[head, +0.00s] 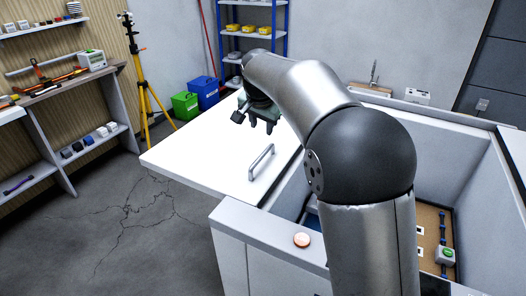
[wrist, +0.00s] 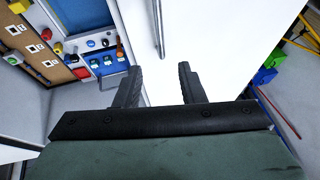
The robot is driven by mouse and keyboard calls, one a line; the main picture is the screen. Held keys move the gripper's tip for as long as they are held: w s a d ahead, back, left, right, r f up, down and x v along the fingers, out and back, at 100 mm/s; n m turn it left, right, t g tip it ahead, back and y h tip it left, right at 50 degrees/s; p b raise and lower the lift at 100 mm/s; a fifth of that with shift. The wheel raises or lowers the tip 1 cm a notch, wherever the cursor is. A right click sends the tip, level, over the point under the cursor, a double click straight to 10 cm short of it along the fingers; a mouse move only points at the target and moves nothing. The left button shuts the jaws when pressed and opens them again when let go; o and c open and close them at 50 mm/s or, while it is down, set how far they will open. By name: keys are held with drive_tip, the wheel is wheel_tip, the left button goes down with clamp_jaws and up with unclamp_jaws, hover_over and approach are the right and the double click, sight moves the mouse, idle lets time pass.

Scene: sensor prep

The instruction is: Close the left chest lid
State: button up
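The left chest lid (head: 205,150) is a flat white panel standing open, spread out to the left of the chest (head: 232,222). A metal bar handle (head: 261,162) rises from its face. In the wrist view the lid (wrist: 215,35) fills the middle, and the handle (wrist: 158,28) runs up from between the fingers' line. My gripper (head: 262,127) is over the far part of the lid, beyond the handle. Its two dark fingers (wrist: 159,72) are apart with nothing between them. Whether they touch the lid I cannot tell. My arm hides part of the chest.
The chest interior holds a brown board (head: 428,222) with small devices. A yellow tripod (head: 143,75), green bin (head: 185,105) and blue bin (head: 204,92) stand behind the lid. The floor at left is clear.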

sight(263, 154)
drive_tip(key=p+x, duration=0.1)
drive_tip(key=x, duration=1.4)
drive_tip(key=shift+w+f+p, duration=0.1)
drive_tip(key=shift+f+p, duration=0.2)
drive_tip(key=shift+p, duration=0.05)
drive_tip(key=shift+a, duration=0.1)
clamp_jaws()
